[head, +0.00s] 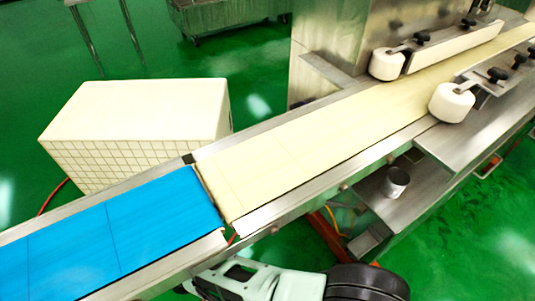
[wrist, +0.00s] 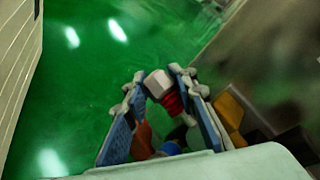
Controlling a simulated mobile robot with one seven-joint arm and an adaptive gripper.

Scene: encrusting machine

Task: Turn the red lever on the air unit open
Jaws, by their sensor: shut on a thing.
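In the wrist view, my gripper (wrist: 158,76) points away from the camera, with its two blue-padded fingers on either side of a small part with a white end. A ribbed red piece, which looks like the red lever (wrist: 172,103), joins this white end between the fingers. The jaws are shut on this part. Deeper between the fingers, more of the air unit shows as orange-red and blue pieces (wrist: 170,148), partly hidden by the fingers and the gripper body. The lever's exact angle cannot be told. My gripper and the air unit do not show in the head view.
A conveyor with a blue belt (head: 105,240) and a cream belt (head: 300,140) crosses the head view above my arm. A white box (head: 140,110) stands behind it. A metal cup (head: 396,181) sits on a lower shelf. A yellow part (wrist: 228,110) is close to the right finger.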

